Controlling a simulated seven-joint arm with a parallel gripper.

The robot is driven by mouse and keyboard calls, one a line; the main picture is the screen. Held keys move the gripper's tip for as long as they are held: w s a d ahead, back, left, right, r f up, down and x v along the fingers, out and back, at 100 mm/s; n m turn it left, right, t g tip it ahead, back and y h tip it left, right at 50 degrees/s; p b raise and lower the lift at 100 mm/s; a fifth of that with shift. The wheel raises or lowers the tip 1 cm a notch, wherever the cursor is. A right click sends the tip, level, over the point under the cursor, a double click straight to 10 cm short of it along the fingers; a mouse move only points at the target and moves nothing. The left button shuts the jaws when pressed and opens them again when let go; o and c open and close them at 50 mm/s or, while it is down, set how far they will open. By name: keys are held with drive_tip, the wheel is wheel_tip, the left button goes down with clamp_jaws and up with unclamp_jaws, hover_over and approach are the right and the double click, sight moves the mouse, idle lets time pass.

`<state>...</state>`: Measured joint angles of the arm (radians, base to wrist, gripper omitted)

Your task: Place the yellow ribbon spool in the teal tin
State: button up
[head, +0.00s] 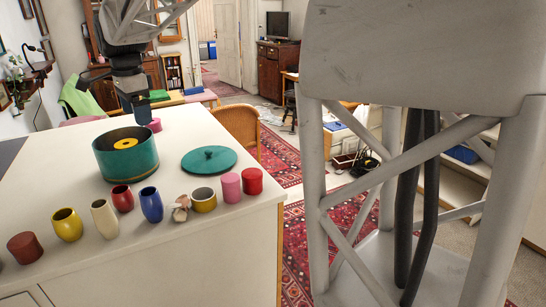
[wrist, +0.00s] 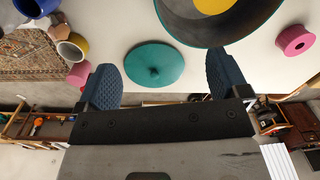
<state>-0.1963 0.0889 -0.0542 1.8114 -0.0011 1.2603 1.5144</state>
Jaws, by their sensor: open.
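The teal tin (head: 126,165) stands open on the white counter, and the yellow ribbon spool (head: 125,143) lies inside it, lying flat. In the wrist view the tin's dark inner wall (wrist: 190,25) and the yellow spool (wrist: 213,5) are cut off by the top edge. My gripper (head: 140,108) is above the counter just behind the tin, apart from it. In the wrist view my gripper (wrist: 163,80) has its two blue fingers wide apart with nothing between them.
The teal lid (head: 209,159) lies on the counter right of the tin. A pink spool (head: 155,125) stands behind the tin. Several cups and cylinders, including a blue vase (head: 151,205) and a red cylinder (head: 252,181), line the front. Bare counter lies between.

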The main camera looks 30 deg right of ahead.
drive_tip(key=s+d+f+n, duration=0.1)
drive_tip(key=s+d+n, duration=0.1)
drive_tip(key=s, duration=0.5)
drive_tip(key=s+d+f+n, duration=0.2)
drive_tip(key=s+d+n, duration=0.1)
drive_tip(key=s, duration=0.3)
drive_tip(key=s+d+f+n+t, duration=0.1)
drive_tip(key=s+d+n, duration=0.1)
drive_tip(key=s+d, duration=0.2)
drive_tip(key=shift+s+d+f+n, duration=0.15)
drive_tip(key=shift+s+n, duration=0.15)
drive_tip(key=shift+s, duration=1.5)
drive_tip(key=s+d+f+n, duration=0.2)
drive_tip(key=s+f, duration=0.3)
drive_tip(key=s, duration=0.4)
drive_tip(key=s+d+f+n+t, duration=0.1)
drive_tip(key=s+d+f+n, duration=0.2)
drive_tip(key=s, duration=0.7)
wheel_tip(320, 180, down, 4)
drive_tip(key=shift+s+r+n, duration=0.25)
drive_tip(key=shift+s+n, duration=0.05)
drive_tip(key=shift+n, duration=0.9)
